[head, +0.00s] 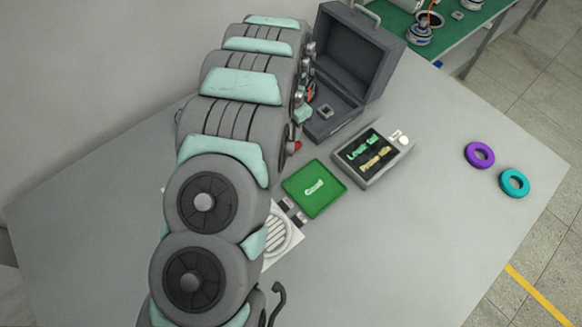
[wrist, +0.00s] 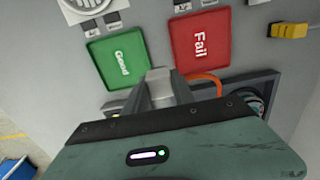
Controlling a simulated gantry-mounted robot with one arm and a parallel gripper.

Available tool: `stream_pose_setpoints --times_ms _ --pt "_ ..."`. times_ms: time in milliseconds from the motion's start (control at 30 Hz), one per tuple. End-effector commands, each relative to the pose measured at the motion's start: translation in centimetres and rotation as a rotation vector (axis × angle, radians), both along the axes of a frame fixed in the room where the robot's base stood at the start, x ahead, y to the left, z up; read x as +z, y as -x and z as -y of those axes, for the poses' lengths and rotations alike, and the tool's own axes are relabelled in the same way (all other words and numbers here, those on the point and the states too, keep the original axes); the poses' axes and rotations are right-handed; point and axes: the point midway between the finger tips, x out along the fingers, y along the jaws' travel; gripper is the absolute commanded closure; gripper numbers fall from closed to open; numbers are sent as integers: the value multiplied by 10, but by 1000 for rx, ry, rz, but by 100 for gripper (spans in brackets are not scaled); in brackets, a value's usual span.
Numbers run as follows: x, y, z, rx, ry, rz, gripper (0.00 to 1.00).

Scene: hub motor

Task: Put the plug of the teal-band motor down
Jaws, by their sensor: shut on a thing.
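My gripper (wrist: 160,88) is shut in the wrist view, its narrow grey fingers close together. An orange cable (wrist: 207,80) arcs right from beside the fingers. The plug itself is hidden at the fingertips. The cable leads toward a round motor (wrist: 254,102), partly cut off behind my gripper body, at a dark grey case. Its band colour cannot be made out. In the head view my arm covers the gripper, and a bit of orange cable (head: 310,90) shows beside the arm at the open case (head: 345,60).
A green Good tray (wrist: 122,65) and red Fail tray (wrist: 203,45) lie beyond the fingers. A display box (head: 385,170), purple ring (head: 470,158) and teal ring (head: 504,186) are on the table. A small grey block (head: 325,111) sits in the case. The front right table is clear.

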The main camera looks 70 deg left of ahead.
Motion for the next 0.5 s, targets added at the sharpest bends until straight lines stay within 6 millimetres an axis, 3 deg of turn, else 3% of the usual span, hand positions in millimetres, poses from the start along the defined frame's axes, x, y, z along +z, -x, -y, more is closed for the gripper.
stream_pose_setpoints --times_ms 33,67,167,500 --pt "-28 2 1 1 3 -2 100" --pt "-37 2 1 2 4 -2 100" --pt "-49 2 1 2 5 -2 100" --pt "-113 2 2 3 5 -2 100"
